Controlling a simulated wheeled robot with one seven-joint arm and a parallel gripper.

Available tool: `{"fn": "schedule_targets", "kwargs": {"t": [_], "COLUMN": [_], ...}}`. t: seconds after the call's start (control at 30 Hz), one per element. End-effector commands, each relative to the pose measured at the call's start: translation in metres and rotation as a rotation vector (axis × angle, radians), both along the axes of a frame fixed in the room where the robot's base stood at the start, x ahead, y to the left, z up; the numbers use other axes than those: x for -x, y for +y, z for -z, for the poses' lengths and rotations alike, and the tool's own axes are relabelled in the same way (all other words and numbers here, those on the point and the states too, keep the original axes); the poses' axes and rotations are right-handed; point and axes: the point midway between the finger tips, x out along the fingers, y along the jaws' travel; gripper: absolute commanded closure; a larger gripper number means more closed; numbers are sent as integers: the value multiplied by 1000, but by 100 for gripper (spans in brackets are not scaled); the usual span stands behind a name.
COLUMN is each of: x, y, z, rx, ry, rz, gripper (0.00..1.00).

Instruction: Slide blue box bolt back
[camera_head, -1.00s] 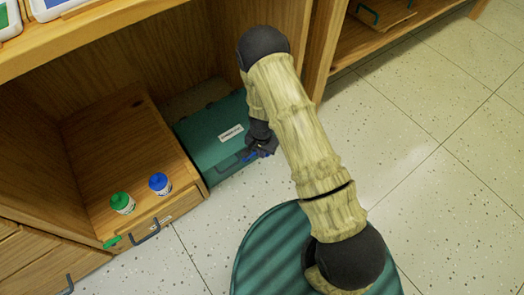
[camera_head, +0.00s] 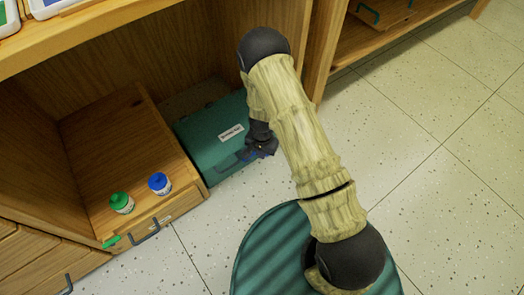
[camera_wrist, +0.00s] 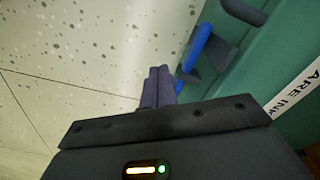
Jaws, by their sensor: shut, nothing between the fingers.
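The teal box (camera_head: 205,140) with a white label sits on the floor in the cubby, and its side fills the right of the wrist view (camera_wrist: 290,45). A blue bolt (camera_wrist: 197,46) runs along its front face, beside a dark bracket (camera_wrist: 217,55). My gripper (camera_head: 264,150) is at the box's front right. In the wrist view its fingertips (camera_wrist: 157,72) are shut together and empty, just left of the bolt's lower end. I cannot tell whether they touch it. In the head view my gripper and arm mostly hide the bolt.
A wooden drawer unit (camera_head: 100,150) stands left of the box, with a green-capped jar (camera_head: 121,203) and a blue-capped jar (camera_head: 160,183) on top. A green bolt (camera_head: 111,241) is on its front. The shelf's upright (camera_head: 318,50) rises on the right. The speckled floor (camera_head: 440,130) is clear.

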Motion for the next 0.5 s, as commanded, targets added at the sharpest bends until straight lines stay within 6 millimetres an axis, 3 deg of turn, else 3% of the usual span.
{"fn": "schedule_targets", "kwargs": {"t": [0.5], "x": [0], "y": [0], "z": [18], "rx": [0], "ry": [0], "rz": [1], "gripper": [100]}}
